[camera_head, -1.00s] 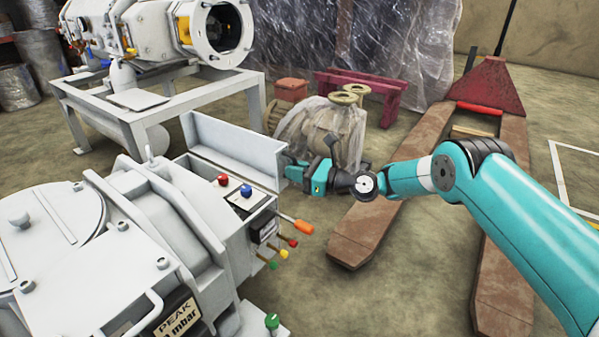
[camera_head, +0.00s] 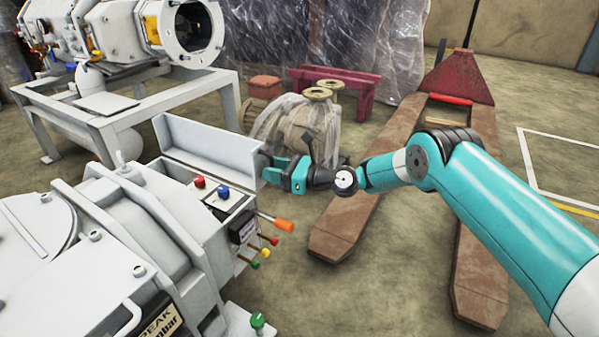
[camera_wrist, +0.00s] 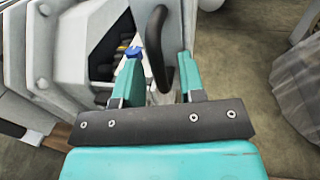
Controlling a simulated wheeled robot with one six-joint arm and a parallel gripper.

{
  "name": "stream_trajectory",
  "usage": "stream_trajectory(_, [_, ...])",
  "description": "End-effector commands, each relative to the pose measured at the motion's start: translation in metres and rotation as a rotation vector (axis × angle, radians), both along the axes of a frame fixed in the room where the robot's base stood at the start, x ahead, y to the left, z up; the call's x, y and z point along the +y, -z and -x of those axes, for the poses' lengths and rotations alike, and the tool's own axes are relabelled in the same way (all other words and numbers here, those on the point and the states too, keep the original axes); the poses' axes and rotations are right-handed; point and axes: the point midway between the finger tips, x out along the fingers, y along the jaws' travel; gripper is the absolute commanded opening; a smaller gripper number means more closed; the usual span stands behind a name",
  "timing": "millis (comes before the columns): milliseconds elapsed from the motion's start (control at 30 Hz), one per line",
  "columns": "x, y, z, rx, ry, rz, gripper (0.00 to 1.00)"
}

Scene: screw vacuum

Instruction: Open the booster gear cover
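The grey booster gear cover (camera_head: 212,148) stands raised at the back of its open box (camera_head: 238,208) in the head view. A red button (camera_head: 199,182) and a blue button (camera_head: 223,191) show uncovered inside the box. My gripper (camera_head: 272,172) is at the right end of the cover. In the wrist view my gripper (camera_wrist: 160,72) has its two fingers apart, with a curved black handle (camera_wrist: 158,45) between them. Gaps show on both sides of the handle. The contact between gripper and cover is hard to make out in the head view.
Coloured levers (camera_head: 273,222) stick out from the box's right side. A plastic-wrapped part (camera_head: 300,130) stands behind my gripper. A rusty pallet jack (camera_head: 345,225) lies under my arm. A white machine on a frame (camera_head: 160,90) is at the back left.

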Motion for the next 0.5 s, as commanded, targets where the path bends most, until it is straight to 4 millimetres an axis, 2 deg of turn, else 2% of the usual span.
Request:
stream_trajectory(133, [-0.026,-0.005,0.007,0.007,0.006,-0.001,0.37])
stream_trajectory(500, [-0.105,-0.004,0.035,0.006,0.005,-0.001,0.37])
